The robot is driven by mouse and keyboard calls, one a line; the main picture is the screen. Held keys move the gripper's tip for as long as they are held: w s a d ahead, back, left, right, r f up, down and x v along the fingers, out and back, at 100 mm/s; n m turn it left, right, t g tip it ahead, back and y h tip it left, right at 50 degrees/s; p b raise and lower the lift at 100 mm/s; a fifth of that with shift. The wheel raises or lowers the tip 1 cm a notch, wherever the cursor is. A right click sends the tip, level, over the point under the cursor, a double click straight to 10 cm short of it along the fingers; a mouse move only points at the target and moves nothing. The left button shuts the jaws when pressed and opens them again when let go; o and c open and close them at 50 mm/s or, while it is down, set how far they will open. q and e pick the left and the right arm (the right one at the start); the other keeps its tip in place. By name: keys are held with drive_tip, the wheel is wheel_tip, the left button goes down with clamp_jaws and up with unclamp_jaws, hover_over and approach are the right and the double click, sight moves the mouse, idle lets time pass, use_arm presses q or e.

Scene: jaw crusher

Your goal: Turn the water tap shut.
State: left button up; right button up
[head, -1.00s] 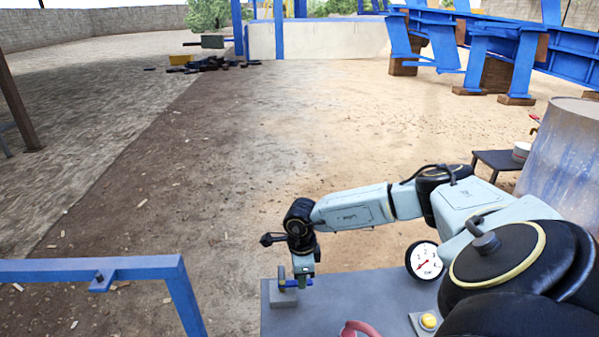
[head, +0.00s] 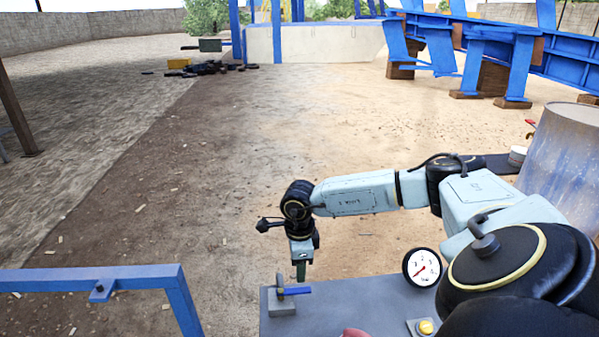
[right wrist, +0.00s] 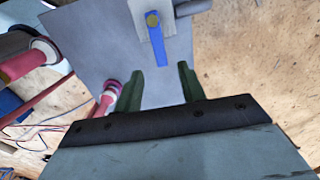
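The water tap has a flat blue lever (head: 297,291) on a pale grey block (head: 282,304) at the left of the grey panel top. In the head view the lever points right. In the right wrist view the lever (right wrist: 158,42) hangs from a brass-coloured bolt and points towards my fingers. My right gripper (head: 301,272) is just above the lever in the head view. In the right wrist view the right gripper's (right wrist: 160,82) dark green fingers are apart, with nothing between them, and the lever's tip is beyond them. My left gripper is out of view.
A round gauge (head: 421,267) and a yellow button (head: 426,327) are at the panel's right. A red part (head: 355,332) shows at its front edge. A blue rail (head: 90,278) stands at the left, a large drum (head: 565,165) at the right. The ground beyond is open.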

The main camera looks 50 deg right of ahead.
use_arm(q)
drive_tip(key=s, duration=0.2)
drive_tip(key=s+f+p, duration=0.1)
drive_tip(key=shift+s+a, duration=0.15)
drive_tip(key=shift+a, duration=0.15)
use_arm(e)
wheel_tip(320, 180, up, 6)
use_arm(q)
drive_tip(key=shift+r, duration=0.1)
use_arm(e)
drive_tip(key=shift+r, duration=0.15)
